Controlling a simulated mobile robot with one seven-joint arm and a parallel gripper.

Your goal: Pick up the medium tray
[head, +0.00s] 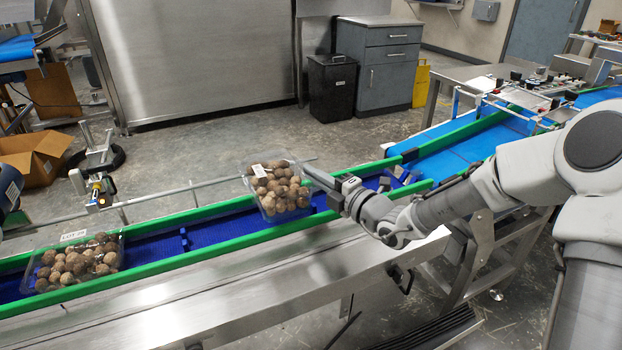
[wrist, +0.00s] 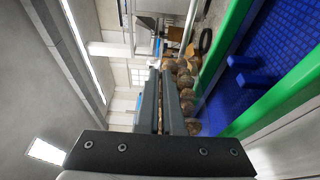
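A clear clamshell tray (head: 268,205) of round brown items is above the blue belt in the head view, tilted, with a small white label on top. My gripper (head: 318,180) is at its right side, with the fingers reaching its upper right edge. In the wrist view the fingers (wrist: 160,78) are close together, and the brown items (wrist: 186,88) show just right of them. The gripper appears shut on the tray's edge; the exact contact is hidden. A second clear tray (head: 118,250) of similar items lies flat on the belt at left. No size marking is readable.
The blue conveyor belt (head: 160,247) runs between green rails (head: 200,213), with small raised cleats. A thin metal guide rail runs behind it. The belt between the two trays is clear. A cardboard box (head: 35,160) and a black bin (head: 331,85) stand on the floor behind.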

